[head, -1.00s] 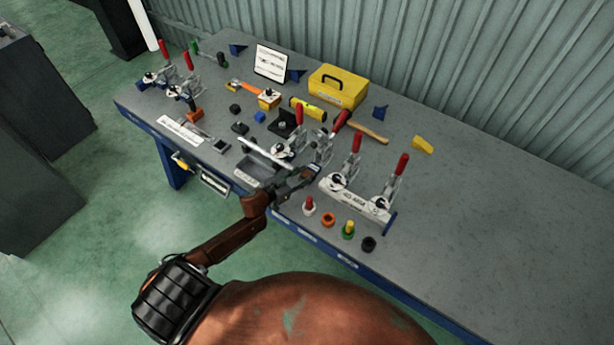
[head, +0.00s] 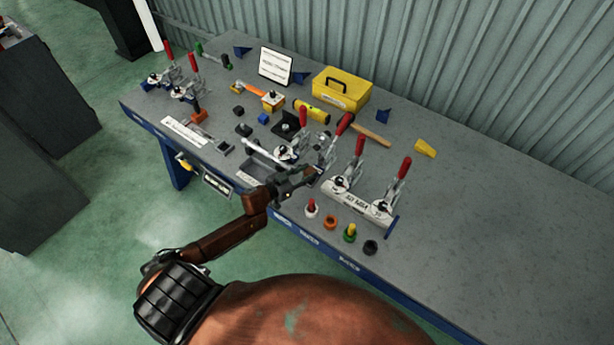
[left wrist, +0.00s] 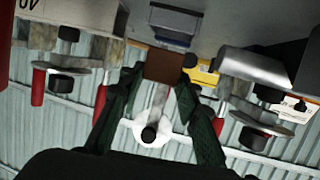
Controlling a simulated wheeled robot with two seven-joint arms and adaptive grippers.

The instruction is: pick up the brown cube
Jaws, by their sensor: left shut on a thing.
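The brown cube (left wrist: 164,64) shows in the left wrist view between the dark green fingers of my left gripper (left wrist: 162,68). The fingers are shut on it, one on each side. In the head view my left gripper (head: 308,177) is over the front part of the workbench, just left of the white clamp fixture. The cube cannot be made out in the head view. Whether it touches the bench is not clear. My right gripper is in neither view.
Toggle clamps with red handles stand close around the left gripper, including the white fixture (head: 357,203) to its right. A red-topped peg (head: 311,208) and an orange ring (head: 330,222) lie near the front edge. The workbench's right side (head: 500,240) is clear.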

